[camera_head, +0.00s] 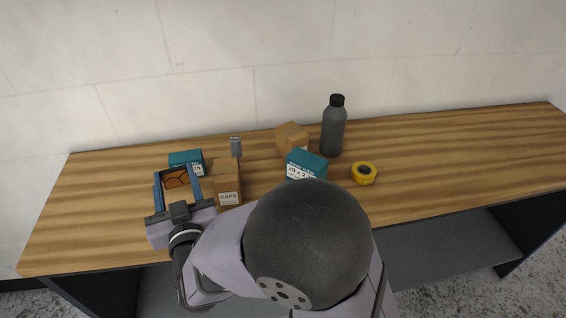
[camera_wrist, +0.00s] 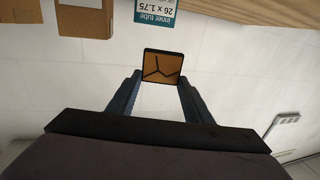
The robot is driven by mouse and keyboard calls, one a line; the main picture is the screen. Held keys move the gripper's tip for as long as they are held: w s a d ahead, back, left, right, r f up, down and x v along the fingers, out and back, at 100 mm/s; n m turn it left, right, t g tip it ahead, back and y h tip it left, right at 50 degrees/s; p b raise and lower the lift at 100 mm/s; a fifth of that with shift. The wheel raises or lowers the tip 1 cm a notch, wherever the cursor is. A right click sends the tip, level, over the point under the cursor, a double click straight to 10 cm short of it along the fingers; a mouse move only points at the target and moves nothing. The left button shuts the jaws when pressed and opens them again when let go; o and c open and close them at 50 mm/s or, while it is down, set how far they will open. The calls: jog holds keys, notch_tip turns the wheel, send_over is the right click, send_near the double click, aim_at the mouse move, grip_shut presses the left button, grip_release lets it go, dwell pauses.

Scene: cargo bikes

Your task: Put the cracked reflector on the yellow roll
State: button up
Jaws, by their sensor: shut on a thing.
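The cracked reflector (camera_wrist: 162,66) is an orange square with a dark rim and dark crack lines. My gripper (camera_wrist: 162,82) is shut on it, one finger at each side, in the wrist view. In the head view the reflector (camera_head: 176,179) shows between the fingers of my gripper (camera_head: 177,177), over the left part of the bench. The yellow roll (camera_head: 364,173) lies on the bench to the right, a ring with a dark centre, apart from my gripper. Its top is bare. The roll does not show in the wrist view.
A CAPS box (camera_head: 227,183) stands just right of my gripper, a teal box (camera_head: 187,160) behind it. A second teal box (camera_head: 306,163), a cardboard box (camera_head: 292,138) and a dark bottle (camera_head: 333,128) stand between it and the roll. The bench (camera_head: 470,150) is clear at right.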

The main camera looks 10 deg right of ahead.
jog(key=shift+m+h, duration=0.4)
jog(key=shift+h, duration=0.2)
jog(key=w+d+r, duration=0.1)
jog(key=w+d, duration=0.1)
jog(key=d, duration=0.1)
jog(key=w+d+r+p, duration=0.1)
jog(key=w+d, duration=0.2)
jog(key=w+d+r, duration=0.1)
jog(key=w+d, duration=0.1)
jog(key=d, duration=0.1)
jog(key=shift+w+d+p, duration=0.3)
jog(key=shift+d+p, duration=0.05)
jog(key=w+d+m+h+p, duration=0.1)
jog(key=w+d+h+p, duration=0.2)
jog(key=d, duration=2.3)
jog(key=s+d+p, duration=0.2)
jog(key=s+d, duration=0.5)
jog(key=d, duration=0.4)
jog(key=shift+d+f+m, duration=0.15)
jog(key=shift+d+m, duration=0.15)
jog(key=shift+f+p, duration=0.45)
jog(key=shift+f, duration=4.55)
jog(key=shift+f, duration=0.1)
